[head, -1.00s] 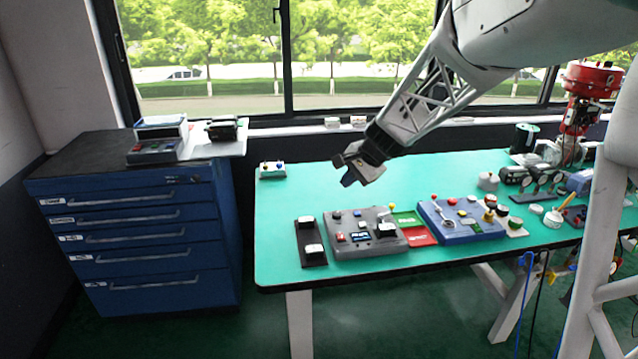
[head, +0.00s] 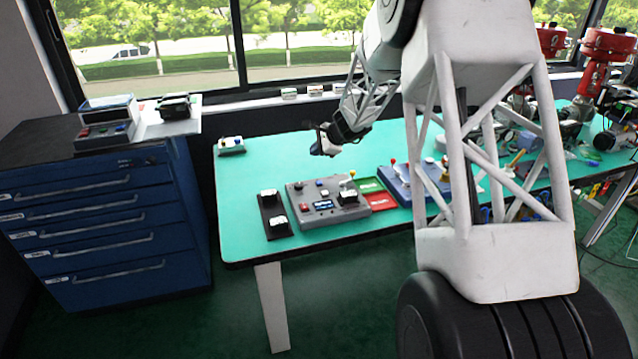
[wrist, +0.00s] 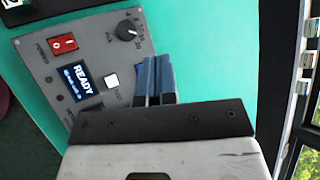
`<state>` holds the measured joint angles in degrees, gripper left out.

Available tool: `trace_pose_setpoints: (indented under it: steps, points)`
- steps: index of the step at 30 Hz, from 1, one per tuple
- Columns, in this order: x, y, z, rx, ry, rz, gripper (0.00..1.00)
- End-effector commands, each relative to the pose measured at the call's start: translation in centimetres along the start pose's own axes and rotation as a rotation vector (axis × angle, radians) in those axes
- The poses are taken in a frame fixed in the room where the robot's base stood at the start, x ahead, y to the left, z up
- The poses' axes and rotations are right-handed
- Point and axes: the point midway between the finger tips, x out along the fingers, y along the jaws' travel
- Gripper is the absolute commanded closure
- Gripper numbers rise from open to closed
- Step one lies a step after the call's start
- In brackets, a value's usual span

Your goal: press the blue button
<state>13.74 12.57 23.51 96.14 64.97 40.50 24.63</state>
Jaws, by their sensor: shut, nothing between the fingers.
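My gripper (head: 325,144) is shut and empty, held above the green table behind the grey control panel (head: 308,215). In the wrist view its blue fingers (wrist: 155,68) are together, overlapping the panel's edge in the picture beside a white button (wrist: 111,80); they appear apart from the panel. A small blue spot that looks like a blue button (head: 121,128) is on the grey box (head: 106,136) on the drawer cabinet, beside red and green ones. My gripper is well to the right of it.
The panel also has a red switch (wrist: 62,44), a READY display (wrist: 80,82) and a black knob (wrist: 129,27). A small box with knobs (head: 231,146) stands at the table's back left. A blue panel (head: 397,183) is partly behind my arm.

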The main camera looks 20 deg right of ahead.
Motion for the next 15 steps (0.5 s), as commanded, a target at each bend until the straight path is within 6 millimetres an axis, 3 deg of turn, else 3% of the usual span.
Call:
trace_pose_setpoints:
  steps: [6,15]
  points:
    - [1.9,-0.8,-2.5,0.073,0.000,-0.027,1.00]
    - [2.3,-1.0,-3.2,0.093,0.000,-0.035,1.00]
